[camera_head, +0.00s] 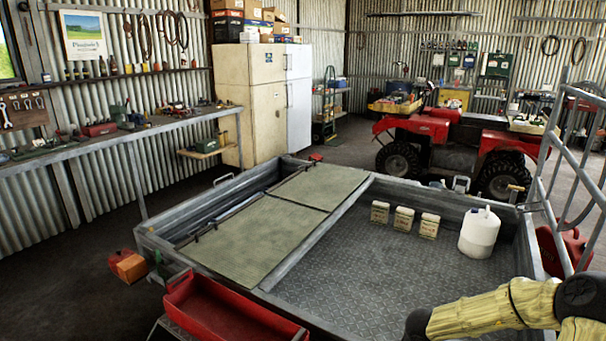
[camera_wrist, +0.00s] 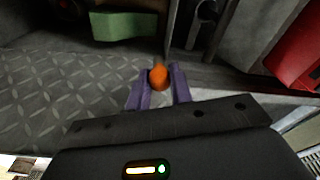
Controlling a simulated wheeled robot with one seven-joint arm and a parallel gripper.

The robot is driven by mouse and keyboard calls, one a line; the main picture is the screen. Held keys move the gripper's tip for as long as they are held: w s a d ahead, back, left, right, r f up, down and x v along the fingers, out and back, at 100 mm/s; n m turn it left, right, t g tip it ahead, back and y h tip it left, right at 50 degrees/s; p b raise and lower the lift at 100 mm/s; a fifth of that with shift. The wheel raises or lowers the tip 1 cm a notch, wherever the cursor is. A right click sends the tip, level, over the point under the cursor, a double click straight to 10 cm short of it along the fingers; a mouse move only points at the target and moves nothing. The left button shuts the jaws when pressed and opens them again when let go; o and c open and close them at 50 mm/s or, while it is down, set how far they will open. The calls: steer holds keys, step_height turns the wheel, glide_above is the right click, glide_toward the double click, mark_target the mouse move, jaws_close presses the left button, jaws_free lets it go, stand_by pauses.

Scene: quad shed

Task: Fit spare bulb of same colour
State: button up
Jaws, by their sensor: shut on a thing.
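An orange bulb (camera_wrist: 158,77) shows in the wrist view, held between the purple fingertips of my gripper (camera_wrist: 159,86). My gripper is shut on it, and the bulb's rounded orange end shows beyond the fingers. The bulb's lower part is hidden by the fingers. In the head view my arm enters at the lower right, and the gripper itself is out of frame. I cannot make out a matching lamp or socket in either view.
The trailer bed (camera_head: 350,270) has a raised rim, with small boxes (camera_head: 404,218) and a white jug (camera_head: 480,232) inside. A red tray (camera_head: 225,315) stands in front, and a metal gate (camera_head: 583,150) at right. The wrist view shows a green block (camera_wrist: 125,25) and a red thing (camera_wrist: 295,45).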

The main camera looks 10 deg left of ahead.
steer(key=r+p, duration=0.2)
steer(key=p, duration=0.1)
steer(key=s+r+p, duration=0.1)
steer(key=p, duration=0.2)
steer(key=shift+r, duration=0.35)
steer(key=shift+s+p, duration=0.4)
steer(key=shift+p, duration=0.05)
steer(key=shift+a, duration=0.1)
